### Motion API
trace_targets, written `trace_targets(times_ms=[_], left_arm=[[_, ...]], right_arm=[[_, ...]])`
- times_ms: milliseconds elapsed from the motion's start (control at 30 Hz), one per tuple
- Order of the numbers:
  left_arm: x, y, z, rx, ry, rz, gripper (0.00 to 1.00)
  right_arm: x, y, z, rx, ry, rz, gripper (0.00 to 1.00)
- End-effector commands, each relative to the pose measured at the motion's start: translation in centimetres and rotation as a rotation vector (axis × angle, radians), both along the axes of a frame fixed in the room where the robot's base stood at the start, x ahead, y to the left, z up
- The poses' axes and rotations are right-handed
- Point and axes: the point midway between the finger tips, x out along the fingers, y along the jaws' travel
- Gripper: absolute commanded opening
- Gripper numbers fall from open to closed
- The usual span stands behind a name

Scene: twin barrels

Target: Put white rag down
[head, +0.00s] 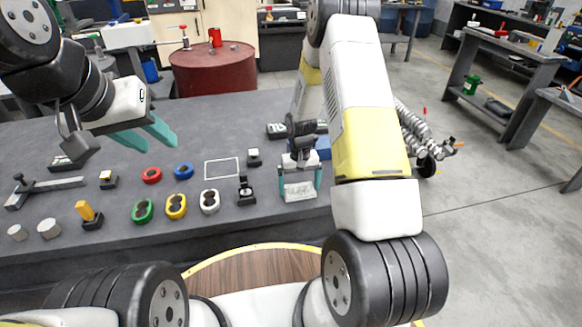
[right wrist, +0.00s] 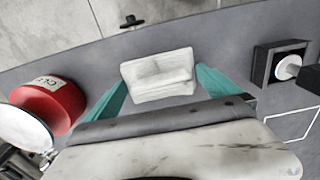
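The white rag (head: 299,191) is a pale folded block near the front right of the grey table. It also shows in the right wrist view (right wrist: 158,75), between the teal fingertips. My right gripper (head: 300,184) points down, with one finger against each side of the rag. The rag is at or just above the table top; I cannot tell if it touches. My left gripper (head: 146,134) is open and empty above the table's left part, its teal fingers apart.
A white square outline (head: 222,168) marks bare table left of the rag. A black holder (head: 246,191) stands close to the rag's left. Red, blue, green, yellow and white rings lie further left. A red labelled can (right wrist: 48,104) shows in the right wrist view.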

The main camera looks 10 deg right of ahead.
Motion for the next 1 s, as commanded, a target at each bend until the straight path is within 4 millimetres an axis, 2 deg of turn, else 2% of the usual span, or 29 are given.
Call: trace_targets(times_ms=[233, 367, 700, 800, 1000], left_arm=[[0.0, 0.0, 0.0, 0.000, 0.000, 0.000, 0.36], [0.0, 0.0, 0.0, 0.000, 0.000, 0.000, 0.36], [0.0, 0.0, 0.0, 0.000, 0.000, 0.000, 0.36], [0.0, 0.0, 0.0, 0.000, 0.000, 0.000, 0.36], [0.0, 0.0, 0.0, 0.000, 0.000, 0.000, 0.36]], right_arm=[[0.0, 0.0, 0.2, 0.000, 0.000, 0.000, 1.00], [0.1, 0.0, 1.5, 0.000, -0.003, 0.000, 1.00], [0.1, 0.0, 8.7, 0.000, -0.005, 0.000, 1.00], [0.1, 0.0, 10.3, 0.000, -0.003, 0.000, 1.00], [0.0, 0.0, 12.3, 0.001, -0.004, 0.000, 1.00]])
